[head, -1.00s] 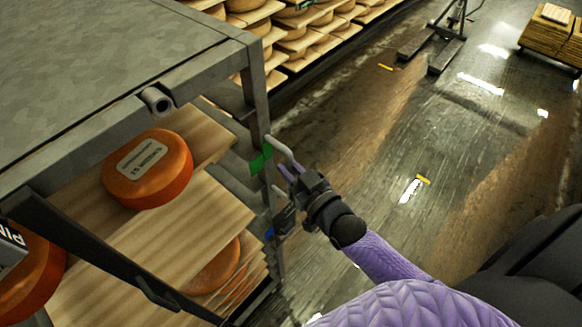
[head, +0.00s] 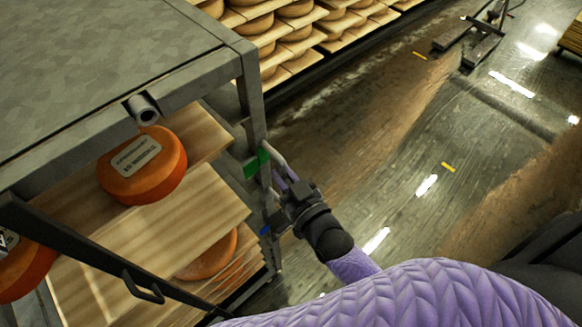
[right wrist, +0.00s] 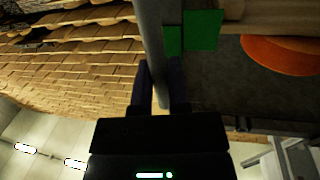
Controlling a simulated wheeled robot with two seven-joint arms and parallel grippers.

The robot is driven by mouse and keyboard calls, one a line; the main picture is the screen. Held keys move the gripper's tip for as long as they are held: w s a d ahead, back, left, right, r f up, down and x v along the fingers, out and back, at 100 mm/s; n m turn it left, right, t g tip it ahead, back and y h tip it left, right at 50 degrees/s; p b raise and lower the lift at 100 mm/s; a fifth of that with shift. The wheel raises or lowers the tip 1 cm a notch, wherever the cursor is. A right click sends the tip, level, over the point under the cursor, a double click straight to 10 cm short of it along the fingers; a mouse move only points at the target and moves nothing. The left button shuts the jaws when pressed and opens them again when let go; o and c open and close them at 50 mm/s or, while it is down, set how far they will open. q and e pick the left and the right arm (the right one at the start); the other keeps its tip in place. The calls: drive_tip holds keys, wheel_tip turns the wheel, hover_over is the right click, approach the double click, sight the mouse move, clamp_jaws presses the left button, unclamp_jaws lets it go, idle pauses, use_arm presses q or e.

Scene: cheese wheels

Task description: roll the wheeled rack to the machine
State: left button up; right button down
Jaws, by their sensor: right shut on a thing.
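The wheeled rack (head: 250,85) fills the left of the head view. It has a grey metal top and frame, with wooden boards inside. An orange cheese wheel (head: 142,165) with a pale label lies on an upper board. In the right wrist view the grey bar (right wrist: 151,40) runs between the two dark fingers. The rack's wheels are out of sight. My left gripper is not in view. I cannot make out the machine.
Long shelves of cheese wheels (head: 300,30) stand beyond the rack. A metal-legged stand (head: 475,40) is on the floor at the upper right, with a wooden stack (head: 572,38) at the edge. The wet, shiny floor (head: 400,130) right of the rack is open.

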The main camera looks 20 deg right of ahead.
drive_tip(key=shift+s+a, duration=0.1)
drive_tip(key=shift+a, duration=0.35)
drive_tip(key=shift+s+a+r, duration=0.1)
drive_tip(key=shift+s+a, duration=0.2)
drive_tip(key=shift+a, duration=0.35)
drive_tip(key=c, duration=0.9)
unclamp_jaws()
drive_tip(key=shift+c, duration=0.2)
drive_tip(key=o, duration=0.3)
drive_tip(key=shift+w, duration=0.2)
drive_tip(key=s+d, duration=0.2)
drive_tip(key=s, duration=0.8)
